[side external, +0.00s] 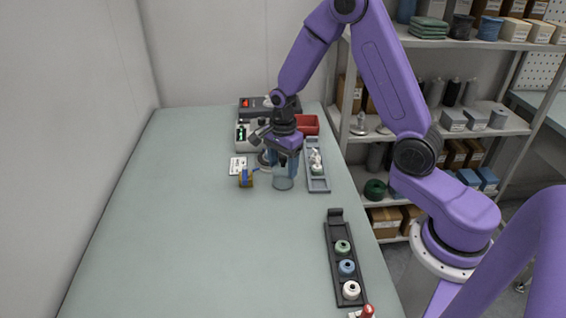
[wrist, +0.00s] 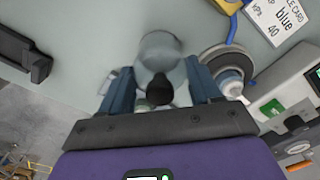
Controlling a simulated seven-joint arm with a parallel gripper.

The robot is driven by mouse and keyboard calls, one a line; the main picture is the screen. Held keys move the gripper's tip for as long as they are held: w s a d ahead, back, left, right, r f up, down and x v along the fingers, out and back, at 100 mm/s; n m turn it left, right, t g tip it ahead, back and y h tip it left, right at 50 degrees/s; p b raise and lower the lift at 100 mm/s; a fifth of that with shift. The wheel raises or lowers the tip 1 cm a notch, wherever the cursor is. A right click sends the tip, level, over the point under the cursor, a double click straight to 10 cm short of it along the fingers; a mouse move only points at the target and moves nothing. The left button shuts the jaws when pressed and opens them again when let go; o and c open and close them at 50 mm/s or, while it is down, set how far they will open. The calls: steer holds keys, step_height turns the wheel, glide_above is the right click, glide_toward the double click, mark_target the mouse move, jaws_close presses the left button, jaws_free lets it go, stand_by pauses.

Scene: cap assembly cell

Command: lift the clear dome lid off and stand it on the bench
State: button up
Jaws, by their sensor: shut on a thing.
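The clear dome lid (side external: 283,180) is a see-through grey dome below my gripper, over the bench. In the wrist view the lid (wrist: 158,48) has a dark knob (wrist: 160,91) on top. My gripper (side external: 285,163) points down with its blue fingers on either side of the lid, shut on it; the fingers also show in the wrist view (wrist: 161,82). I cannot tell whether the lid's rim touches the bench. A round grey base (wrist: 222,62) carrying a white and blue part (wrist: 231,82) stands uncovered beside the lid.
A yellow and blue item (side external: 246,178) and a white card (side external: 238,166) lie left of the lid. A grey tray (side external: 319,183) is close on the right, with a red bin (side external: 306,125) behind. A dark rack (side external: 333,233) holds ring-shaped parts at front right. The bench's left front is clear.

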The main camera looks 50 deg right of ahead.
steer(key=o, duration=1.2)
steer(key=shift+r, duration=3.4)
